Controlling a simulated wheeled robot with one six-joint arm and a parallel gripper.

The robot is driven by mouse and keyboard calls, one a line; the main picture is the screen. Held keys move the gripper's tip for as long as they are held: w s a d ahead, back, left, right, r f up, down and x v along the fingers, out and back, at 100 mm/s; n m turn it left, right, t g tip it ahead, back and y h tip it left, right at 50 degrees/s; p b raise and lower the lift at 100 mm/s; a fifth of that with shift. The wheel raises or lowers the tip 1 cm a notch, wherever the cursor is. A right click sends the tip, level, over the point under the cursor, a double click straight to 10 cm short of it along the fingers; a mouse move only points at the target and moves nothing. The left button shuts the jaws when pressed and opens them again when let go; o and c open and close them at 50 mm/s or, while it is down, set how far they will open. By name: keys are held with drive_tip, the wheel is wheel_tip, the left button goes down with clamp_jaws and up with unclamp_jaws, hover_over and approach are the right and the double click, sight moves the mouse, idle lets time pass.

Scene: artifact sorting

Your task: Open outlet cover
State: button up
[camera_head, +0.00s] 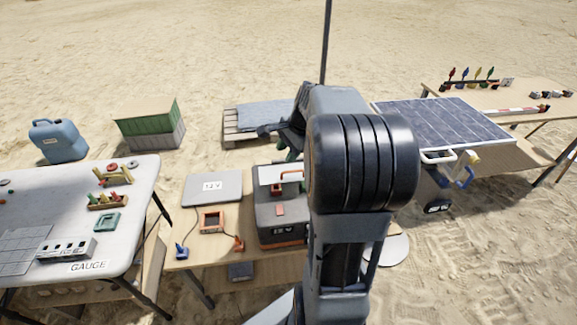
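A dark grey power box (281,232) with a "12 V" label and an orange lower edge stands on the wooden middle table. A pale, flat panel (278,173) shows at the top of the box, with a red part beneath it. I cannot tell for sure whether this panel is the outlet cover, or how far open it is. My gripper (290,153) seems to be the dark part just behind and above the box, largely hidden by my arm. Its fingers are too small and covered to read, and I cannot tell whether it touches the panel.
A grey "12 V" case (213,187), an orange-framed device (212,221) and a blue plug (181,251) lie left of the box. A white gauge table (130,235) stands left. A solar panel (440,120) stands right. My arm blocks the centre.

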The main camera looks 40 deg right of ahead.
sight(289, 171)
drive_tip(key=w+d+f+m, duration=0.1)
drive_tip(key=d+f+m, duration=0.1)
drive_tip(key=d+m, duration=0.45)
drive_tip(key=shift+n+t+y, duration=0.3)
drive_tip(key=shift+n+y, duration=0.1)
drive_tip(key=shift+n, duration=0.25)
drive_tip(key=x, duration=0.4)
drive_tip(key=d+x, duration=0.1)
drive_tip(key=x, duration=0.3)
drive_tip(key=p+x, duration=0.1)
drive_tip(key=x, duration=0.4)
drive_tip(key=shift+w+d+f, duration=0.1)
drive_tip(key=shift+w+d, duration=0.1)
clamp_jaws()
